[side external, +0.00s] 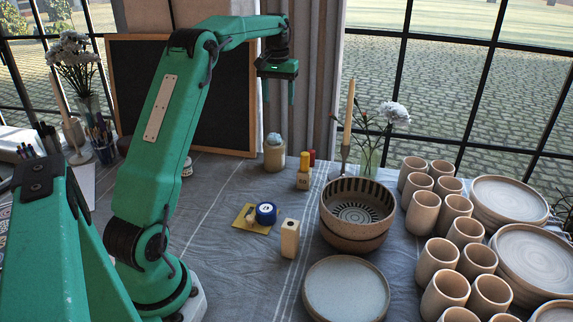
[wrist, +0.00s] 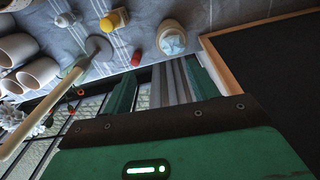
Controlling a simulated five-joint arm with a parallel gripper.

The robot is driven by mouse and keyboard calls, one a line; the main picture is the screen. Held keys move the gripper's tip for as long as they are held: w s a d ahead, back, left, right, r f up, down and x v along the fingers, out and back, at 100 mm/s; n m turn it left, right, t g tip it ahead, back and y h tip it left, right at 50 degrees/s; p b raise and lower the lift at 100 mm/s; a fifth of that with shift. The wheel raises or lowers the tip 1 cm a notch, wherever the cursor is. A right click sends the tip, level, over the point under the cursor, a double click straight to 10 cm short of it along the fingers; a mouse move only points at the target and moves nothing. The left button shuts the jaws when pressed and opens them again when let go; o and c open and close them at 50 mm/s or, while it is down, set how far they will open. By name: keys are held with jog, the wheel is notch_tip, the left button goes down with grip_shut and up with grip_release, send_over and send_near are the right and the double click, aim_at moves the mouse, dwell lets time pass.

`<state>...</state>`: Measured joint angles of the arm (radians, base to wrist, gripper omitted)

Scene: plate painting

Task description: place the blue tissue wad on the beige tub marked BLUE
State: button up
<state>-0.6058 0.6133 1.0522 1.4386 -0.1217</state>
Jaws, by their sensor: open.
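The pale blue tissue wad (side external: 274,139) sits on top of the beige tub (side external: 275,159) at the back of the table, in front of the blackboard's right edge. In the wrist view the wad (wrist: 173,41) shows within the round rim of the tub (wrist: 163,28). No marking on the tub is readable. My gripper (side external: 279,92) is raised well above the tub in the side view, with its two green fingers apart and nothing between them. The fingers (wrist: 160,90) also show apart in the wrist view, clear of the wad.
A yellow-topped block (side external: 303,172) and a red cylinder (side external: 312,156) stand right of the tub. A candle (side external: 349,112) and flower vase (side external: 368,158) rise farther right. Several cups crowd the right.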

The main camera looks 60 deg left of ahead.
jog(key=s+d+r+m+t, duration=0.1)
jog(key=s+d+r, duration=0.15)
jog(key=d, duration=0.45)
jog(key=s+d+r+m+t, duration=0.1)
jog(key=s+d+r+m, duration=0.1)
jog(key=s+d, duration=0.35)
jog(key=s+d+r+m, duration=0.1)
jog(key=d+r, duration=0.2)
jog(key=d, duration=0.5)
jog(key=s+d+f+m+t, duration=0.1)
jog(key=s+d+f+m, duration=0.1)
jog(key=s+d, duration=0.4)
jog(key=s+d+f+m+t, duration=0.2)
jog(key=s+d+f, duration=0.3)
jog(key=s, duration=0.4)
jog(key=shift+s+d+f, duration=0.15)
jog(key=shift+d, duration=0.3)
